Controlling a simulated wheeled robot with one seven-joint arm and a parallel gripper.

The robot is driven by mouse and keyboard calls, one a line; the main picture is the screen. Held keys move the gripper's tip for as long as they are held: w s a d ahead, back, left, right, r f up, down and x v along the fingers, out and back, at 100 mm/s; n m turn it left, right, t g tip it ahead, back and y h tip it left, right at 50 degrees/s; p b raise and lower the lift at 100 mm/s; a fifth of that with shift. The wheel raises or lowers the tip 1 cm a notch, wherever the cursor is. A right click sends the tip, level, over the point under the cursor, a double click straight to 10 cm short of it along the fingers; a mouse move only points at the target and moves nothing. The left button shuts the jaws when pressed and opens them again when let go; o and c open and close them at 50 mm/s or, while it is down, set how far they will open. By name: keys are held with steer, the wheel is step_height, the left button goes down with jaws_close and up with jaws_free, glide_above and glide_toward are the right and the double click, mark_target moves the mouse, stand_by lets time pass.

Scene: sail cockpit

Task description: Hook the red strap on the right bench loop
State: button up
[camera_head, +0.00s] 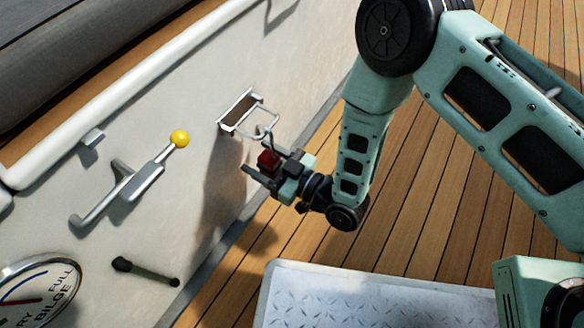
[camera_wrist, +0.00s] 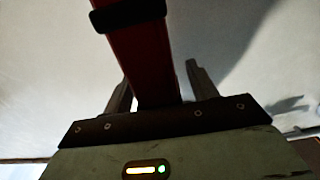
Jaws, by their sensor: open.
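The red strap (camera_head: 268,158) hangs beside the pale bench wall, with a grey metal hook (camera_head: 262,132) at its upper end. The hook overlaps the outer bar of the wire bench loop (camera_head: 264,106) and looks hung on it, though the contact is too small to confirm. My gripper (camera_head: 271,166) is open around the strap's lower part. In the wrist view, the red strap (camera_wrist: 143,55), with a black band across it, runs between my two spread fingers (camera_wrist: 158,84). The hook and loop are out of the wrist view.
Left along the wall are a lever with a yellow knob (camera_head: 180,139), a black-handled crank (camera_head: 145,271) and a round bilge gauge (camera_head: 38,292). A metal tread-plate box (camera_head: 340,296) stands at the bottom. The plank floor (camera_head: 300,240) is open to the right of the wall.

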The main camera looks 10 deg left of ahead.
steer(key=p+v, duration=0.8)
steer(key=v, duration=0.8)
steer(key=w+a+r+n+g+h+p, duration=0.2)
steer(key=w+a+r+g+h+p, duration=0.15)
steer(key=w+r, duration=0.45)
step_height(320, 180, up, 9)
steer(key=w+d+m+h, duration=0.1)
steer(key=w+h, duration=0.2)
steer(key=h, duration=0.2)
steer(key=s+d+r+m+g+h+p, duration=0.1)
steer(key=s+d+r+m+h+p, duration=0.15)
steer(key=s+d+r, duration=0.4)
steer(key=s+d+r+m+g+h+p, duration=0.1)
steer(key=s+d+r+m+h, duration=0.2)
steer(key=r, duration=0.6)
steer(key=s+d+r+m+g+h+p, duration=0.1)
steer(key=s+d+r+m+h+p, duration=0.1)
steer(key=s+d+r, duration=0.45)
step_height(320, 180, up, 38)
steer(key=a+p, duration=0.1)
steer(key=p, duration=3.6)
steer(key=shift+a, duration=0.3)
steer(key=shift+w+r+n, duration=0.1)
steer(key=shift+n, duration=0.15)
